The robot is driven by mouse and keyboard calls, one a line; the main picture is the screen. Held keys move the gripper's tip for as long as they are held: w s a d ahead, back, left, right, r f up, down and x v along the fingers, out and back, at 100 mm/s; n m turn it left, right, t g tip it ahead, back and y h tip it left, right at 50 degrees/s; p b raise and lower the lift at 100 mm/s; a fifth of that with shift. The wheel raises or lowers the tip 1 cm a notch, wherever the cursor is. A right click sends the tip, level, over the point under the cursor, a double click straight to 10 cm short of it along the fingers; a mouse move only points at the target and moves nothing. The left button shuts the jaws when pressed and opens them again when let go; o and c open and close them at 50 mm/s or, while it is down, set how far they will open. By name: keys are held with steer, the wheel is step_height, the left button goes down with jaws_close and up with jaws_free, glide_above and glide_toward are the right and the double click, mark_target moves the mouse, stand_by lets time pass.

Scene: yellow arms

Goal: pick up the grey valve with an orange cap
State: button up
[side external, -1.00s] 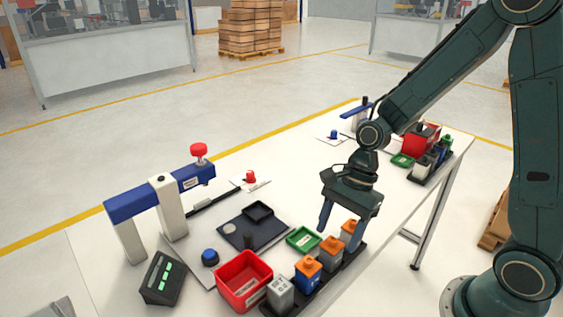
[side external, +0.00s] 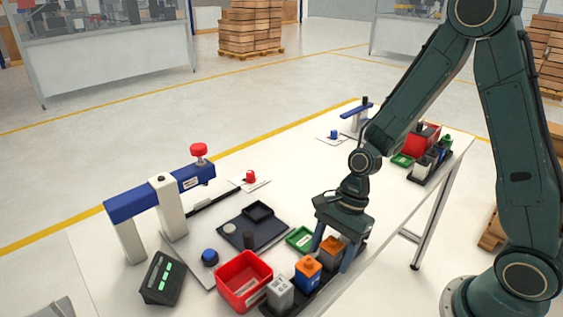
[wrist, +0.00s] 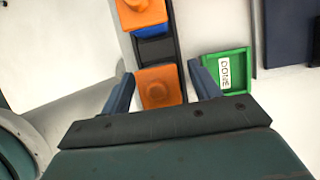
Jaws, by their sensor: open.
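The grey valve with an orange cap (side external: 331,252) stands upright in a black rack (side external: 316,291). In the wrist view its square orange cap (wrist: 158,87) lies between my fingers, and its grey body is hidden below the cap. My gripper (side external: 333,249) is open and pointing down, with one finger on each side of this valve. In the wrist view my gripper (wrist: 160,88) shows a gap beside the cap; I cannot tell whether either finger touches the body. A blue valve with an orange cap (side external: 307,271) stands nearer the camera in the same rack.
A plain grey valve (side external: 280,294) stands at the rack's near end. A red bin (side external: 244,281) and a green DONE tray (wrist: 225,74) sit beside the rack. A blue-and-white fixture (side external: 160,199) stands at the left. The white table's middle right is clear.

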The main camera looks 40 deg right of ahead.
steer(key=c, duration=1.1)
steer(key=shift+r, duration=0.15)
step_height(320, 180, up, 20)
stand_by(0.4)
stand_by(0.5)
